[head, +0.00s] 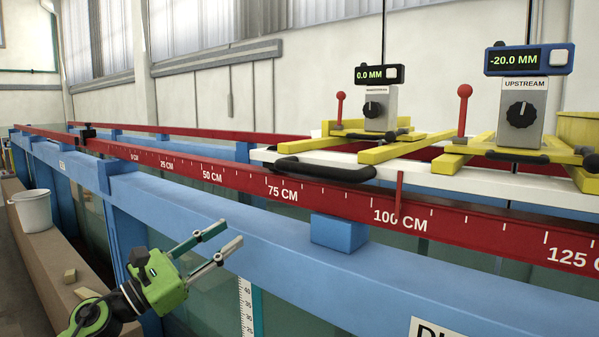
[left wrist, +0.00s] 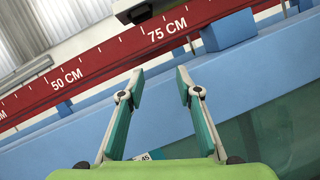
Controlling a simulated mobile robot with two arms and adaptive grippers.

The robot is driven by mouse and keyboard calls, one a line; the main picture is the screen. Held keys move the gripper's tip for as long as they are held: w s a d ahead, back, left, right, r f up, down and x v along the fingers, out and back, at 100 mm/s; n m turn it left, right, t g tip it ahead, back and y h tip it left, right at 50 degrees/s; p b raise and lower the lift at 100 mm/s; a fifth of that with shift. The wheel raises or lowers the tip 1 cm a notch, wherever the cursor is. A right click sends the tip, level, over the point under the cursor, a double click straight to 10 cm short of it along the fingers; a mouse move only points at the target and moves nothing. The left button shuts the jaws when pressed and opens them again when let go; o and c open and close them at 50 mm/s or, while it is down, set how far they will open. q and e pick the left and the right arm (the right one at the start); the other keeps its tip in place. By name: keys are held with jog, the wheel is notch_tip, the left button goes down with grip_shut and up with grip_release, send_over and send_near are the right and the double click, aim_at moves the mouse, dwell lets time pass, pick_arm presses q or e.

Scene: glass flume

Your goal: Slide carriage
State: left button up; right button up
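The carriage is a white plate (head: 435,180) on the red rails, bearing yellow frames and two gauge posts. Its black handle (head: 325,168) sticks out at the near left end, above the 75 CM to 100 CM stretch. A red pointer (head: 399,192) hangs from its near edge over the 100 CM label on the red scale rail (head: 235,180). My left gripper (head: 230,235) is open and empty, in front of the blue beam, below and left of the handle, and apart from it. In the left wrist view the open fingers (left wrist: 160,72) point at the rail. My right gripper is out of view.
The gauges read 0.0 MM (head: 379,75) and -20.0 MM (head: 528,60). Red-knobbed levers (head: 464,92) stand on the carriage. A black stop (head: 88,132) sits far left on the rail. A blue block (head: 339,232) juts from the beam (head: 270,230). A white bucket (head: 34,211) stands left.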

pick_arm(q)
jog(key=s+d+r+m+g+h, duration=0.2)
jog(key=s+d+r+m+g, duration=0.2)
jog(key=s+r+m, duration=0.5)
jog(key=m+g, duration=0.1)
jog(key=m, duration=0.7)
send_near(304, 171)
jog(key=p+x, duration=0.8)
jog(key=x, duration=0.2)
jog(key=shift+w+d, duration=0.15)
jog(key=shift+d, duration=0.15)
jog(key=shift+w+d, duration=0.15)
jog(key=shift+d, duration=0.15)
grip_shut()
